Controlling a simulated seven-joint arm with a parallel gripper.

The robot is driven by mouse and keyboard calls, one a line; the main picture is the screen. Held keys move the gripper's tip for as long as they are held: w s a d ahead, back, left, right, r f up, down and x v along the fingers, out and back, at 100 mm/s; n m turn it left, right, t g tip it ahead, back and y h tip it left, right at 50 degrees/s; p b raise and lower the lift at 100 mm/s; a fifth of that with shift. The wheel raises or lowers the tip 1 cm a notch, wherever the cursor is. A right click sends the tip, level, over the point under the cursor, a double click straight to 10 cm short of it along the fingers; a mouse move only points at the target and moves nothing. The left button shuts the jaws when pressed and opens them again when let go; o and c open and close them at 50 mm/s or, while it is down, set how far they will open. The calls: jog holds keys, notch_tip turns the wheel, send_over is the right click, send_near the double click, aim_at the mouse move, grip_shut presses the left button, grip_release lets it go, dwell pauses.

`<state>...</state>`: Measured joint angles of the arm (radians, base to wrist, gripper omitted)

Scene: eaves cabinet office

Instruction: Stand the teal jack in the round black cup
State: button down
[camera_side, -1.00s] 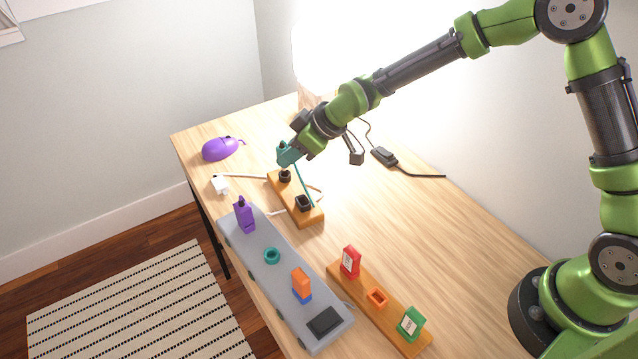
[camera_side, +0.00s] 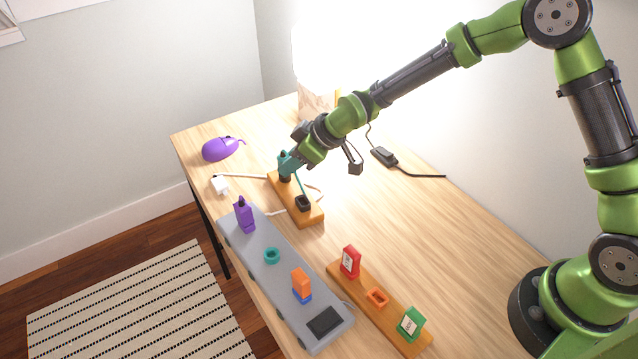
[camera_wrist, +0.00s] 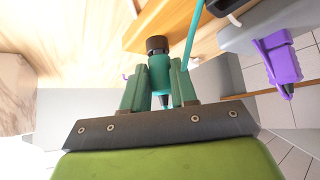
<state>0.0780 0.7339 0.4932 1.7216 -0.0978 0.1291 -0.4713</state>
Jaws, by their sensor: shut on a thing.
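The teal jack (camera_side: 283,158) is upright between the fingers of my gripper (camera_side: 291,165), which is shut on it. The round black cup (camera_side: 285,178) stands at the far end of a wooden block (camera_side: 293,212). The jack's lower end meets the cup's mouth; I cannot tell how deep it sits. In the wrist view the jack (camera_wrist: 160,72) lines up with the dark round cup (camera_wrist: 157,44), between both fingers of my gripper (camera_wrist: 160,78). A thin teal rod or cord runs from beside the jack toward the square black cup (camera_side: 303,203).
A grey strip (camera_side: 250,240) in front holds a purple plug (camera_side: 244,214), a teal ring (camera_side: 272,256) and an orange-and-blue piece (camera_side: 301,285). Another wooden block (camera_side: 389,322) carries red and green pieces. A purple mouse (camera_side: 221,149) lies at far left.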

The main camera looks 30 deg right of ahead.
jog(key=shift+f, duration=0.1)
jog(key=c, duration=0.8)
grip_release()
notch_tip(320, 180, up, 11)
jog(key=s+d, duration=0.2)
jog(key=shift+s, duration=0.25)
jog(key=shift+f, duration=0.1)
